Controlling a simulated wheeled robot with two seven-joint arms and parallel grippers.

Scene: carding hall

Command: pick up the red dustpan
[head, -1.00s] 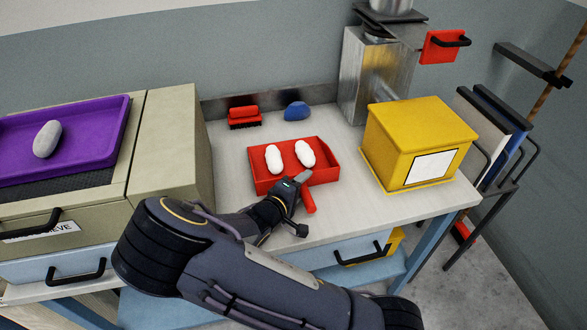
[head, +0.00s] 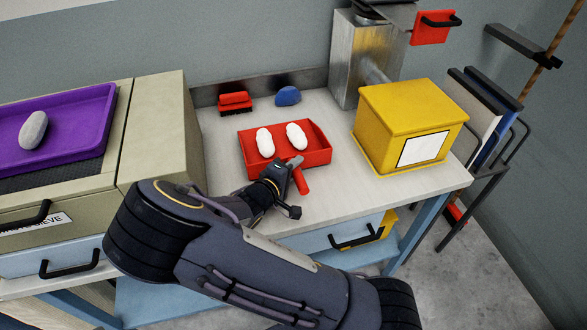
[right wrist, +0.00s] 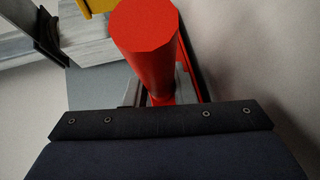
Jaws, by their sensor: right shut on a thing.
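The red dustpan (head: 318,157) is at the middle of the bench with two white oval pieces (head: 265,142) in its pan. Its handle (head: 302,183) points toward me. My right gripper (head: 291,168) is shut on the handle, close to the pan. In the right wrist view the red handle (right wrist: 147,45) rises between the jaws, and the fingertips are mostly hidden behind it and the gripper body. I cannot tell whether the pan is clear of the bench top. My left gripper is not in view.
A red brush (head: 235,102) and a blue lump (head: 288,96) lie behind the dustpan. A yellow box (head: 400,107) stands to its right, a metal column (head: 352,60) behind. A beige cabinet (head: 160,135) with a purple tray (head: 97,140) is at left.

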